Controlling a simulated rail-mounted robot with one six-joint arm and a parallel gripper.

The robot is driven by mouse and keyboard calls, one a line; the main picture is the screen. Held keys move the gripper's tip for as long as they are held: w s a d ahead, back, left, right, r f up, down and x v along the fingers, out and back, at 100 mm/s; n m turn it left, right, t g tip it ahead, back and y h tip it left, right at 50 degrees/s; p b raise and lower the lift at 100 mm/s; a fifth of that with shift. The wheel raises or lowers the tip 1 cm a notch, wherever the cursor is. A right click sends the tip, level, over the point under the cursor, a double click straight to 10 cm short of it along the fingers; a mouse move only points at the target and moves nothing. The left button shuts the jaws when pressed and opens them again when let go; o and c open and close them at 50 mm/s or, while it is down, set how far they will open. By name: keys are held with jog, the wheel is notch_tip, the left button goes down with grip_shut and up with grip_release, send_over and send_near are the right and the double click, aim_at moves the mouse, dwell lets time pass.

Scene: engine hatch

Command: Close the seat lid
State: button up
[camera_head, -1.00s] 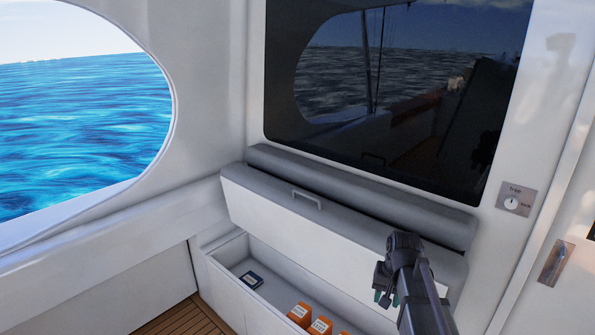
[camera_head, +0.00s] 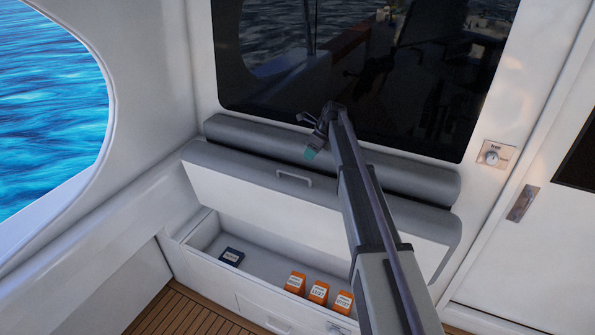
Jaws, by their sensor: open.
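The seat lid (camera_head: 245,198) stands open, tilted up over the seat box, its white underside facing me and a grey handle (camera_head: 294,176) near its upper edge. The open seat box (camera_head: 215,270) below it shows its inside. My gripper (camera_head: 309,137) is open and empty, in front of the dark window's lower edge, above and slightly right of the handle. It appears apart from the lid. My arm hides part of the lid's right half.
In the box lie a dark blue box (camera_head: 231,256) and several orange boxes (camera_head: 318,292). A grey backrest (camera_head: 400,178) runs behind the lid. A wall switch (camera_head: 492,155) and a door handle (camera_head: 522,203) are at right. Wooden floor (camera_head: 180,310) is free at lower left.

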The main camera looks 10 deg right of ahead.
aim_at(299, 172)
jog(key=b+x, duration=1)
jog(key=x, duration=0.1)
jog(key=shift+w+a+f, duration=0.15)
jog(key=shift+w+a, duration=0.05)
jog(key=shift+a, duration=0.05)
jog(key=shift+c, duration=0.4)
grip_shut()
